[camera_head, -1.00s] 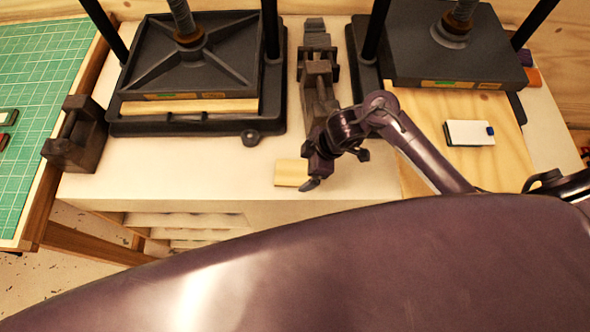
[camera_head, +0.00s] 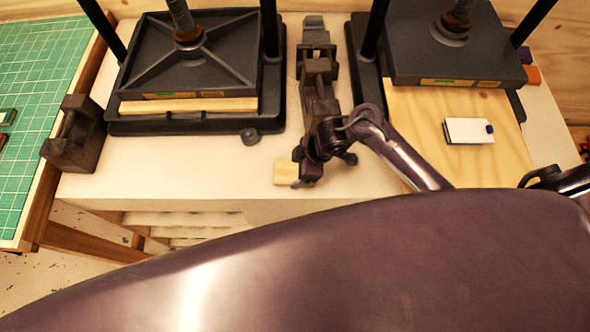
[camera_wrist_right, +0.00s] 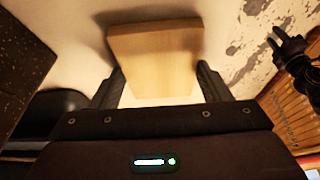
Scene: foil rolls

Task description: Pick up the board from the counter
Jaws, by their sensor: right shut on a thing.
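The board (camera_head: 286,172) is a small pale wooden block at the front edge of the white counter (camera_head: 180,170) in the head view. My right gripper (camera_head: 303,172) is at its right side, covering part of it. In the right wrist view the board (camera_wrist_right: 155,58) lies between the two dark fingers of my right gripper (camera_wrist_right: 160,88), which is shut on it. Whether the board still touches the counter is hard to tell. A dark forked part at the right of the wrist view may be my left gripper (camera_wrist_right: 284,45); its state is unclear.
Two black presses (camera_head: 190,60) (camera_head: 455,60) stand at the back. A dark metal clamp-like tool (camera_head: 318,85) lies between them. A white box (camera_head: 468,130) lies on a wooden sheet (camera_head: 410,115) at the right. A green cutting mat (camera_head: 40,90) is at the left. The counter left of the board is clear.

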